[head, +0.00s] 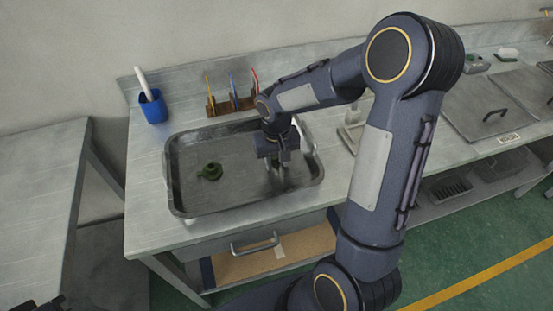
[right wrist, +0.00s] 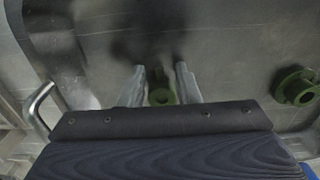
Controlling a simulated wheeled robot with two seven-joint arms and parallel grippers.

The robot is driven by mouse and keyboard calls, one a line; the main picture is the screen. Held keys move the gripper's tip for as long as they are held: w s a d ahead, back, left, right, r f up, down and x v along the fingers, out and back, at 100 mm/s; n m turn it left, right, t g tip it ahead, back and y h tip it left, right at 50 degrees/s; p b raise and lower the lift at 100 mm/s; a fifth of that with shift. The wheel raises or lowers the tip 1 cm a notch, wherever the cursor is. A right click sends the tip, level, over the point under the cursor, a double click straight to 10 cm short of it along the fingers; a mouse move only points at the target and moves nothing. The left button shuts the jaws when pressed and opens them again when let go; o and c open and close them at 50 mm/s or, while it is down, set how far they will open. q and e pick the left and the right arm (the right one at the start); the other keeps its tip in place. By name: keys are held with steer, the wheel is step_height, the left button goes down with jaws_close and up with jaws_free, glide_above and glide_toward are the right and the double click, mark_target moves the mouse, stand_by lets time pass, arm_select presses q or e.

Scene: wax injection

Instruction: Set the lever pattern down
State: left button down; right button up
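My right gripper (head: 277,162) points down into the grey metal tray (head: 222,208), in its right half. In the right wrist view, its two fingers (right wrist: 160,80) stand on either side of a small green piece, taken as the lever pattern (right wrist: 160,92). They appear closed on it, and its lower part is hidden by the gripper body. Whether it touches the tray floor cannot be told. A second green piece (head: 209,172) with a round ring lies in the tray's left half; it also shows in the right wrist view (right wrist: 297,87). My left gripper is not clearly in view.
A blue cup (head: 154,108) with a white stick stands left behind the tray. A wooden rack (head: 232,104) with coloured tools stands behind it. A small metal stand is right of the tray, partly behind my arm. Left tray floor around the loose piece is clear.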

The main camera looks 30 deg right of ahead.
mark_target(277, 166)
step_height(277, 166, up, 12)
steer(key=s+a+r+t+y, duration=0.1)
steer(key=s+a+t+y, duration=0.1)
steer(key=s, duration=0.7)
steer(key=s+a+r+n+t+y, duration=0.1)
steer(key=s+a+t, duration=0.2)
steer(key=s, duration=0.6)
steer(key=shift+s+a+t+y, duration=0.3)
steer(key=shift+s+a+y, duration=0.1)
steer(key=shift+a, duration=0.1)
